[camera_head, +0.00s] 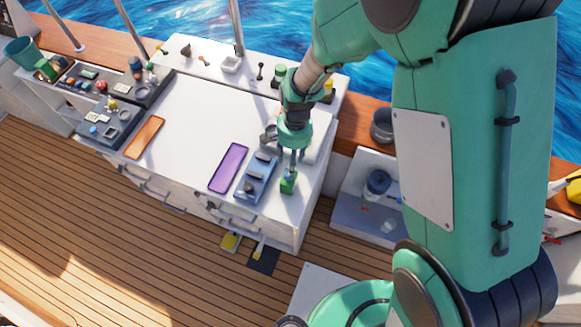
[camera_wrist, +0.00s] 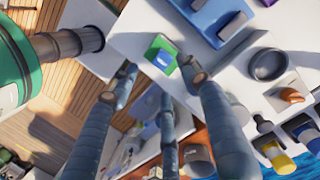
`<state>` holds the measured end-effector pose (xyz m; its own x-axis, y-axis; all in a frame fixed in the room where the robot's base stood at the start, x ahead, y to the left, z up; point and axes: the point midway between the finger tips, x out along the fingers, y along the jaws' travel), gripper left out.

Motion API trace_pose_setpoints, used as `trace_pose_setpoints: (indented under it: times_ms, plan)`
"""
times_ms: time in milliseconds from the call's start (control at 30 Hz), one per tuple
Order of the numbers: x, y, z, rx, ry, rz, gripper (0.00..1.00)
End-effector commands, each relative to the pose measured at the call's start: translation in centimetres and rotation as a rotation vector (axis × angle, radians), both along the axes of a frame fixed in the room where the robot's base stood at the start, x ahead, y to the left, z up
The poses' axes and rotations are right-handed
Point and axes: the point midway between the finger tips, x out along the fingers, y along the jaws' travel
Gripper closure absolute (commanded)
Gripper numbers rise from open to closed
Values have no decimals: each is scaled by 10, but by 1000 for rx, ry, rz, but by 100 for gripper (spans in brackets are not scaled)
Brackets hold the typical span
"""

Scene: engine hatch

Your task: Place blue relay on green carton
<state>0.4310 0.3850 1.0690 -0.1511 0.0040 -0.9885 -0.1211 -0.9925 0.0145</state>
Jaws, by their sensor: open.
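A green carton (camera_head: 288,183) stands near the front right corner of the white worktop. In the wrist view the carton (camera_wrist: 152,46) has a small blue block with a pale mark, which looks like the blue relay (camera_wrist: 163,60), on its top face. My gripper (camera_head: 293,167) is just above the carton in the head view. In the wrist view its fingers (camera_wrist: 165,80) are spread apart, with the relay showing beyond the tips and nothing held between them. Whether any finger touches the relay cannot be told.
A blue tray with grey blocks (camera_head: 257,178) sits close to the left of the carton, with a purple tray (camera_head: 229,168) beyond it. A dark round bowl (camera_wrist: 268,64) is nearby. An orange tray (camera_head: 144,138) lies further left. The worktop's middle (camera_head: 190,115) is clear.

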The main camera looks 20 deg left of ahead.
Motion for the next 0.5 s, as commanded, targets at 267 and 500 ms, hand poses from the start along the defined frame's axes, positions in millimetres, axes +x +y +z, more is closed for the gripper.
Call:
trace_pose_setpoints:
  times_ms: [267,500]
  plan:
    - [7,0,42,2,-3,0,53]
    - [9,0,61,0,-1,0,53]
